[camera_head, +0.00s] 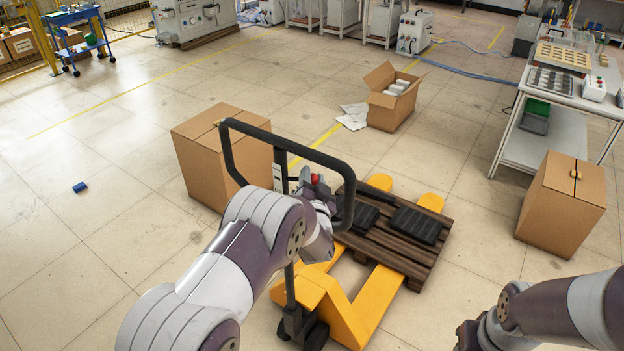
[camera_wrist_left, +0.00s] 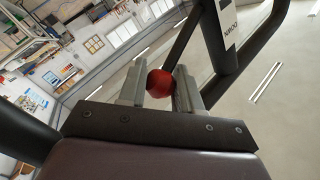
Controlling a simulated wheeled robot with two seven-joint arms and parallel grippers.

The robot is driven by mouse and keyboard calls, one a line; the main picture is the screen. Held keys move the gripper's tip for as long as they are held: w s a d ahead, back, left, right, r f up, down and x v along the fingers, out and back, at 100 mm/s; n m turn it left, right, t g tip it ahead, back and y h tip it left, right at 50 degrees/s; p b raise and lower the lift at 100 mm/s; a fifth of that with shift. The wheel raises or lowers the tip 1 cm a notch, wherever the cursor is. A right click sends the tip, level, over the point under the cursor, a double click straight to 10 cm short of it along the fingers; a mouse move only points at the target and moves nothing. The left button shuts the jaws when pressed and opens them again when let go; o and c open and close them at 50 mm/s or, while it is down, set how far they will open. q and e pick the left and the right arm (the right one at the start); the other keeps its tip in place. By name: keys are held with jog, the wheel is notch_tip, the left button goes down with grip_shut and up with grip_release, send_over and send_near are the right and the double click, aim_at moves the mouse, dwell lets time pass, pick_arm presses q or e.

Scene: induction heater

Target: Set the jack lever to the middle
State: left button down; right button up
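The yellow pallet jack (camera_head: 345,307) stands in the middle of the head view with a black loop handle (camera_head: 291,143). The jack lever shows as a red knob (camera_head: 316,178) inside the loop, near its lower part. My left gripper (camera_head: 321,187) is at the knob. In the left wrist view the red knob (camera_wrist_left: 160,82) sits between the two grey fingers (camera_wrist_left: 161,88) and fills the gap, with a finger close against each side.
A dark wooden pallet (camera_head: 405,250) with black pads lies over the yellow forks. A closed carton (camera_head: 205,165) stands left of the handle, an open carton (camera_head: 392,105) behind, another carton (camera_head: 562,205) at right near a worktable (camera_head: 545,150). The left floor is mostly clear.

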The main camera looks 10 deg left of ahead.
pick_arm(q)
jog(key=f+m+b, duration=0.1)
jog(key=b, duration=0.2)
jog(key=f+m+t+b, duration=0.1)
jog(key=f+b, duration=0.1)
jog(key=b, duration=0.1)
jog(key=f+m+t+b, duration=0.1)
jog(key=b, duration=0.2)
jog(key=shift+s+d+f+m, duration=0.15)
jog(key=shift+d+f+m, duration=0.05)
jog(key=shift+d+m, duration=0.15)
jog(key=shift+m+t+b, duration=0.35)
jog(key=shift+t+b, duration=0.05)
jog(key=shift+b, duration=0.2)
jog(key=shift+r, duration=0.15)
jog(key=c, duration=0.8)
grip_release()
jog(key=shift+s, duration=0.1)
